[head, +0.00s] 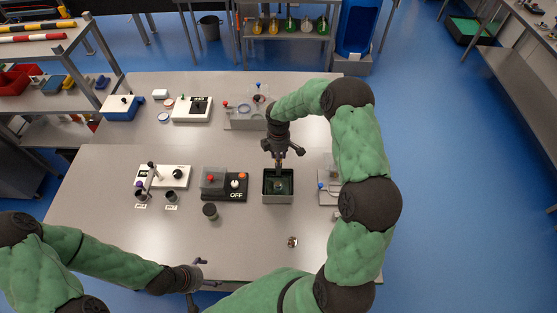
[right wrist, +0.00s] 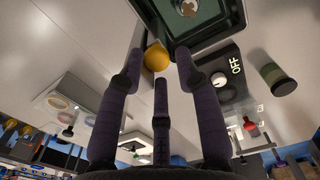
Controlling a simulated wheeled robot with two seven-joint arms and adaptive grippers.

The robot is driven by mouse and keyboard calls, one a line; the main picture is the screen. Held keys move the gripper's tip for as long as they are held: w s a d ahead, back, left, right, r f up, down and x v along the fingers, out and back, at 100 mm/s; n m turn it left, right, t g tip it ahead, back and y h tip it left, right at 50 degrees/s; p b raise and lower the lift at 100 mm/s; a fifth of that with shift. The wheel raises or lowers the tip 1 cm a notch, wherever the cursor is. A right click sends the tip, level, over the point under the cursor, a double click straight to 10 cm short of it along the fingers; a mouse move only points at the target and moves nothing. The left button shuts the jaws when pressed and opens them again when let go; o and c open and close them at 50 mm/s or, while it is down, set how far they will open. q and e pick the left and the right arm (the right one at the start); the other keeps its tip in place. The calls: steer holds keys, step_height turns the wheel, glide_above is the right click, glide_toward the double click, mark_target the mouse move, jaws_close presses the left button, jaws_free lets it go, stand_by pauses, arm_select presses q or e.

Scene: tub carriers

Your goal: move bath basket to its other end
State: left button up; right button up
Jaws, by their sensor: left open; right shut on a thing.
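The bath is a grey-rimmed tub (head: 264,193) with a dark green inside, standing on the near bench. A small roundish shape (head: 279,186) shows inside it; I cannot tell the basket's outline or which end it is at. My right gripper (head: 283,158) is just above the tub's far edge, pointing down. In the right wrist view its fingers close around an orange knob (right wrist: 157,58), with the tub's dark rim (right wrist: 225,22) beyond. What the knob is fixed to is hidden. My left gripper (head: 202,278) is open and empty at the bench's front edge.
Left of the tub stand a dark box marked OFF (head: 237,195) with coloured knobs, a dark cylinder (head: 210,211) and a white device (head: 175,177). A small stand (head: 327,189) is close on the right. The bench front is mostly clear.

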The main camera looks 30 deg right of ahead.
steer(key=shift+w+d+r+p, duration=0.15)
steer(key=shift+w+r+p, duration=0.15)
steer(key=shift+r, duration=0.55)
steer(key=shift+w+d+r+p, duration=0.15)
steer(key=shift+w+r, duration=0.15)
steer(key=shift+r, duration=0.5)
jaws_close()
steer(key=shift+s+a+f, duration=0.1)
steer(key=shift+s+a, duration=0.1)
steer(key=shift+s, duration=0.15)
steer(key=o, duration=0.8)
jaws_free()
steer(key=shift+f, duration=0.2)
steer(key=o, duration=0.8)
steer(key=shift+s, duration=0.1)
step_height(320, 180, up, 6)
steer(key=p, duration=0.3)
